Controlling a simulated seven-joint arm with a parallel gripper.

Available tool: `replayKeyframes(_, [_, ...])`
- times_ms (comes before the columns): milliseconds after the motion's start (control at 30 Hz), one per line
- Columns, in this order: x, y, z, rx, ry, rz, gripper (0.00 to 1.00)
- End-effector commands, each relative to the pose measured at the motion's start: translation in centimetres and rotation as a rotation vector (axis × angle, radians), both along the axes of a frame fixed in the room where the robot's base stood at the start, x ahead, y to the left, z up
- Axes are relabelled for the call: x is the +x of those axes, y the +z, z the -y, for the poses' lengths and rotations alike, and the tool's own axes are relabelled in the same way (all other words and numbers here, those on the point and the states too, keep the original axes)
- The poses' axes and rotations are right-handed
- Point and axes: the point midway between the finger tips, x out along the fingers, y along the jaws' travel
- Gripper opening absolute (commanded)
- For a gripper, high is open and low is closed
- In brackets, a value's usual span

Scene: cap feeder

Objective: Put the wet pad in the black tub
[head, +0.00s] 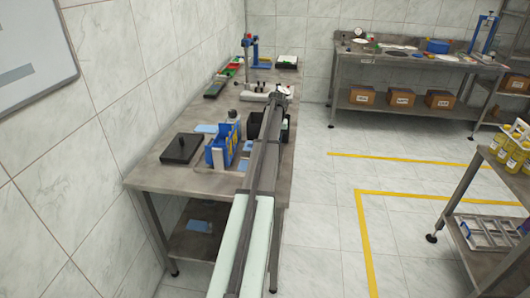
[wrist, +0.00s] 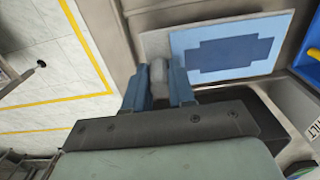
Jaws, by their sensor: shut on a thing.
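My gripper (wrist: 158,82) shows in the wrist view with two blue fingers shut on a small pale grey piece, which looks like the wet pad (wrist: 158,70). Most of the piece is hidden between the fingers. The black tub (head: 254,124) stands on the bench in the head view, partly behind my arm. A dark shape, probably the tub (wrist: 268,108), lies just right of the fingers in the wrist view. I cannot tell whether the piece is over the tub. In the head view my arm hides the fingers.
A light blue mat with a darker blue shape (wrist: 240,48) lies beyond the fingers. A blue box with yellow (head: 222,145) and a black plate with a knob (head: 181,148) stand left of the tub. A blue stand (head: 250,50) and trays (head: 216,86) are farther back.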

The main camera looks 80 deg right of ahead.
Motion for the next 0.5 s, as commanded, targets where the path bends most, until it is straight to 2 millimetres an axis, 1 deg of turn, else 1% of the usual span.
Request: replayKeyframes(500, [0.0,2.1,0.0,0.0,0.0,0.0,0.0])
